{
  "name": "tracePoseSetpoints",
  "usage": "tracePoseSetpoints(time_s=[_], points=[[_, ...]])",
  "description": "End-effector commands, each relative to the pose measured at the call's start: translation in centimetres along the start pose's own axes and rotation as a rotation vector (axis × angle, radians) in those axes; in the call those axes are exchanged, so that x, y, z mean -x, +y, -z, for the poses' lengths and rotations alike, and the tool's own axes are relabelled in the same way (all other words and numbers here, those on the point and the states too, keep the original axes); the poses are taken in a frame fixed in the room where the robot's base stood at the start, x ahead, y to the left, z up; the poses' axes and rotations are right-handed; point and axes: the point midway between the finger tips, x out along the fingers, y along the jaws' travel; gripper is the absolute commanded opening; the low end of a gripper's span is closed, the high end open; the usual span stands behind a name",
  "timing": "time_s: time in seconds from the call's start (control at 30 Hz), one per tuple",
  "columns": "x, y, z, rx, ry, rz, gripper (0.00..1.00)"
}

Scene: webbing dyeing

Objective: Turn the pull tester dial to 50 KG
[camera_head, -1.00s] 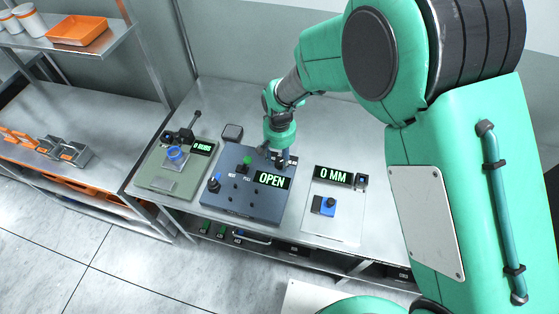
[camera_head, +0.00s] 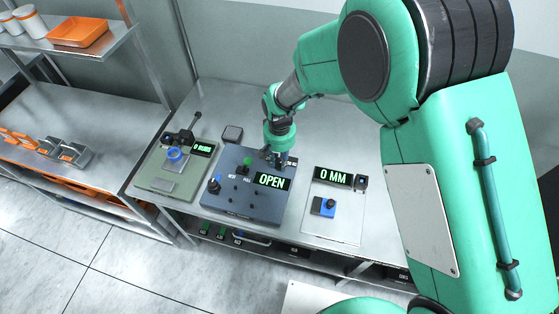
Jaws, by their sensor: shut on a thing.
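The pull tester is a dark blue-grey box (camera_head: 238,204) in the middle of the bench. Its display (camera_head: 272,180) reads OPEN in green. My gripper (camera_head: 276,160) points down at the tester's back right corner, just behind the display. It is shut on a small part there, which I take to be the dial. The fingers hide most of this dial, and its setting cannot be read.
A green-grey rub tester (camera_head: 165,184) stands to the left, and a pale plate with a "0 MM" display (camera_head: 333,176) to the right. The back of the steel bench (camera_head: 215,98) is clear.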

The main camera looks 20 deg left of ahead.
Motion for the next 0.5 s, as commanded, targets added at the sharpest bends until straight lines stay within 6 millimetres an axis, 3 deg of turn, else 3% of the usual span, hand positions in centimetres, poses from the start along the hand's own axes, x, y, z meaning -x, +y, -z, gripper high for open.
tracePoseSetpoints(time_s=[0.37,0.4,0.47,0.5], points=[[0.01,-0.02,-0.01,0.038,0.0,0.0,0.0],[0.01,-0.02,-0.01,0.038,0.0,0.0,0.32],[0.01,-0.02,-0.01,0.038,0.0,0.0,0.43],[0.01,-0.01,-0.01,0.038,0.0,0.0,0.43]])
